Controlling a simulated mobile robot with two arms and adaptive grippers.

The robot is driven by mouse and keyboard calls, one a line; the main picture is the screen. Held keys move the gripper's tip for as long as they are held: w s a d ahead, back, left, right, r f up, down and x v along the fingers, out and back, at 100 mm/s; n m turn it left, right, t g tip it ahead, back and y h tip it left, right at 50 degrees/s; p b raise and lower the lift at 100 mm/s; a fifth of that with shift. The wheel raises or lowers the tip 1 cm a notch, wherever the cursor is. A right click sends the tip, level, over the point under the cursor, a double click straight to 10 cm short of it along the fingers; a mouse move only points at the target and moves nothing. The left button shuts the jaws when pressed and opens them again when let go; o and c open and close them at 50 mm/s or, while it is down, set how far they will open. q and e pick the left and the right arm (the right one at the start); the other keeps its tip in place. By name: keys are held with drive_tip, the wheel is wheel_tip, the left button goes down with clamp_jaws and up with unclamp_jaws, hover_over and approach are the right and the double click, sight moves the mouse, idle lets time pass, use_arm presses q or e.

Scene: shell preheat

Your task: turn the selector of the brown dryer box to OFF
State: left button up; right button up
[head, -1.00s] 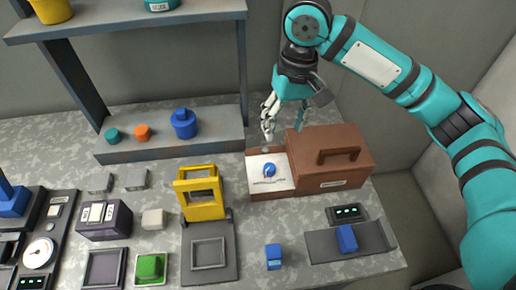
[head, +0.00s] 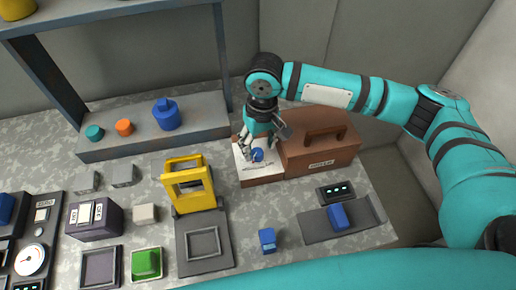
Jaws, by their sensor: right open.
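The brown dryer box (head: 318,145) stands at the back right of the bench, with a handle on its lid. Its white selector panel (head: 250,172) is on the left side and carries a blue selector knob (head: 257,155). My right gripper (head: 251,152) is open, pointing down over the panel with its fingers at the knob. Whether the fingers touch the knob I cannot tell. The panel's markings are too small to read, so the knob's setting is unclear. My left gripper is not in view.
A yellow frame (head: 188,184) stands left of the panel. A blue block (head: 267,240) and a grey tray (head: 362,215) with another blue block lie in front. A shelf (head: 155,127) with blue, orange and teal items is behind on the left.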

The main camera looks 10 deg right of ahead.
sight(257, 155)
wheel_tip(257, 155, down, 2)
drive_tip(key=shift+a, duration=0.1)
drive_tip(key=shift+f, duration=0.3)
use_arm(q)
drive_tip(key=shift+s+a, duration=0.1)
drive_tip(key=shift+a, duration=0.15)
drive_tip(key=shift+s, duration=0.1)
